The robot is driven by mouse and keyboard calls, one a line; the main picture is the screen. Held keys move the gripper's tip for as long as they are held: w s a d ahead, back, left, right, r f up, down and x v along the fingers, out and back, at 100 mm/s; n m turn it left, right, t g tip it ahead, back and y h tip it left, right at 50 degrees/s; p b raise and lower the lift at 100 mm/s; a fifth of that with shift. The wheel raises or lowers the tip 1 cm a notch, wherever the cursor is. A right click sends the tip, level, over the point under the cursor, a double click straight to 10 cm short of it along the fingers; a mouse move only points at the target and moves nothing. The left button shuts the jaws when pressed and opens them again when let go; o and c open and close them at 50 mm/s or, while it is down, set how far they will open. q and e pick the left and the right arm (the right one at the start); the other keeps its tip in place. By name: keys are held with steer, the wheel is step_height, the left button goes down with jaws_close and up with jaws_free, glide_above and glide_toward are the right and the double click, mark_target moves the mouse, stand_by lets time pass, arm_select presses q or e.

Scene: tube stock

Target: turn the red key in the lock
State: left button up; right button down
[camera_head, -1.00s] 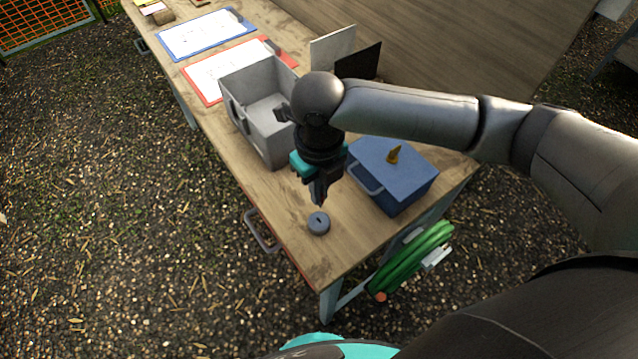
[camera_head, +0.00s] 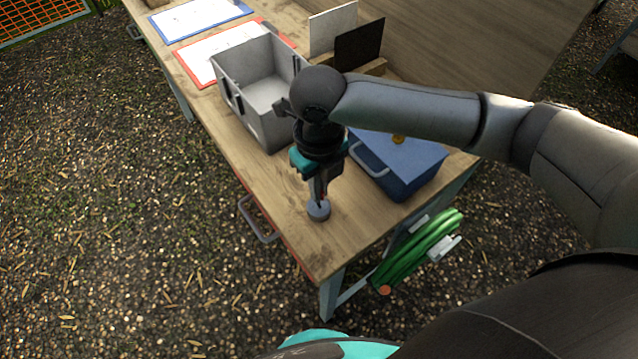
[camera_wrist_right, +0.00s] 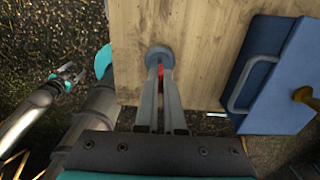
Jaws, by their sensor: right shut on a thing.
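The lock is a round grey-blue disc (camera_head: 318,211) on the front corner of the wooden table. It also shows in the right wrist view (camera_wrist_right: 159,53). The red key (camera_wrist_right: 160,71) shows as a small red strip between my right fingertips, at the near edge of the lock. My right gripper (camera_head: 319,194) points down at the lock and is shut on the key. The fingers hide most of the key, so how deep it sits in the lock cannot be told. My left gripper (camera_wrist_right: 68,75) is small at the left of the right wrist view, away from the table; its opening is unclear.
A blue box (camera_head: 410,170) with a handle and a brass knob stands right of the lock. An open grey bin (camera_head: 243,108) stands behind it, left of my right arm. Clipboards lie farther back. A green hose (camera_head: 425,245) hangs at the table's end.

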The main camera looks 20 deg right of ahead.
steer(key=shift+p, duration=0.45)
stand_by(0.4)
steer(key=shift+f, duration=0.1)
steer(key=shift+f+b, duration=0.3)
steer(key=shift+f, duration=0.45)
steer(key=shift+f, duration=0.15)
steer(key=shift+f, duration=0.5)
stand_by(0.4)
steer(key=shift+r+m+p, duration=0.1)
steer(key=shift+m+p, duration=1.3)
steer(key=shift+p, duration=0.1)
